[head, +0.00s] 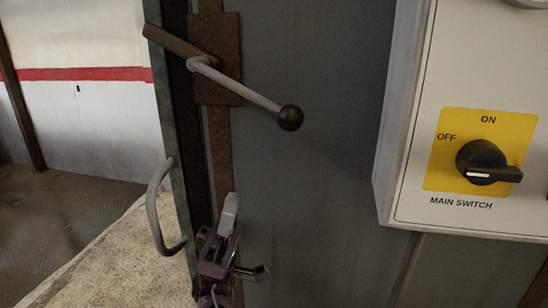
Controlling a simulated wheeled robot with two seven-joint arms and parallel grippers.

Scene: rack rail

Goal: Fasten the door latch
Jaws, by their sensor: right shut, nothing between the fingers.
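The door latch is a grey lever (245,90) with a black ball knob (290,118), mounted on a rusty plate (225,75). The lever slants down to the right across the dark grey metal panel (310,190). A rusty bar (176,43) sticks out to the left from the plate, across the narrow metal edge. My right gripper (230,206) is at the bottom, pointing up, below the plate and well apart from the lever and knob. It is shut and empty. My left gripper is not in view.
A grey pull handle (154,208) stands out at the left of the metal edge, close to my right gripper. A switch box (411,150) with a black rotary switch (485,162) on a yellow plate juts out at right. Open floor (60,230) lies at left.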

